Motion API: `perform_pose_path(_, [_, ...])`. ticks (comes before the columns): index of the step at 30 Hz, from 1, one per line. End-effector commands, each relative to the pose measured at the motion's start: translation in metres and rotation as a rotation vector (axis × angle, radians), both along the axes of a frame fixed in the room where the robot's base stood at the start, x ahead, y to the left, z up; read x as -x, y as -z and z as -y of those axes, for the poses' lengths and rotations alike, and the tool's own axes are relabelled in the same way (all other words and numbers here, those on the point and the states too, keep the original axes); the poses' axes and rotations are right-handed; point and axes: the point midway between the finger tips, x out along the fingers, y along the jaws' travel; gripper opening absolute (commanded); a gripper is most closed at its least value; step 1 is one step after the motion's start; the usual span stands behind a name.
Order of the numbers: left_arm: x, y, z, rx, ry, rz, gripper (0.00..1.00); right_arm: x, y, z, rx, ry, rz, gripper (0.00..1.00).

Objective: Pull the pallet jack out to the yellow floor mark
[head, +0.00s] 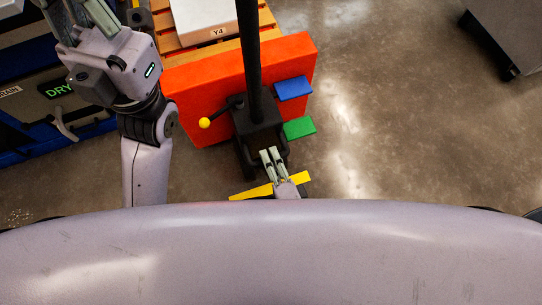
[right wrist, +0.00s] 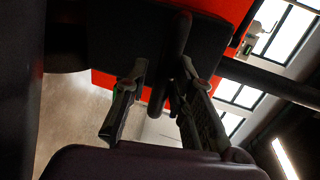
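The pallet jack has an orange-red body (head: 185,88), a black upright handle (head: 249,55), a yellow-knobbed lever (head: 205,122), and a blue pedal (head: 293,88) and green pedal (head: 299,128). The yellow floor mark (head: 250,192) lies just nearer than the jack, partly behind my right gripper (head: 270,154). That gripper is at the foot of the handle. In the right wrist view its fingers (right wrist: 162,68) stand apart, with a dark bar (right wrist: 180,45) between or just beyond them; contact is unclear. My left gripper (head: 76,8) is at the top left, its fingertips cut off.
A wooden pallet (head: 268,22) with a white load marked Y4 (head: 208,18) is behind the jack's body. A blue-framed unit marked DRY (head: 60,90) stands at left. A dark wheeled unit (head: 510,40) is at top right. The floor between is clear.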

Motion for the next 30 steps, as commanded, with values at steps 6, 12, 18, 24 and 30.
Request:
perform_pose_path(6, [0.000, 0.000, 0.000, 0.000, 0.001, 0.000, 0.00, -0.002, -0.001, 0.000, -0.001, 0.001, 0.004, 0.35])
perform_pose_path(12, [0.000, -0.001, 0.000, 0.000, 0.000, 0.002, 0.00, -0.002, -0.002, 0.000, -0.001, 0.002, 0.005, 0.35])
perform_pose_path(18, [0.001, -0.001, 0.000, 0.000, 0.000, 0.003, 0.00, 0.015, -0.005, 0.006, 0.000, 0.001, 0.003, 0.35])
perform_pose_path(24, [0.000, 0.000, 0.000, 0.000, 0.000, 0.002, 0.00, 0.055, -0.013, 0.018, 0.000, 0.000, 0.001, 0.35])
perform_pose_path(30, [0.000, 0.000, 0.000, 0.000, 0.000, 0.002, 0.00, 0.090, -0.021, 0.030, 0.000, 0.000, 0.002, 0.35])
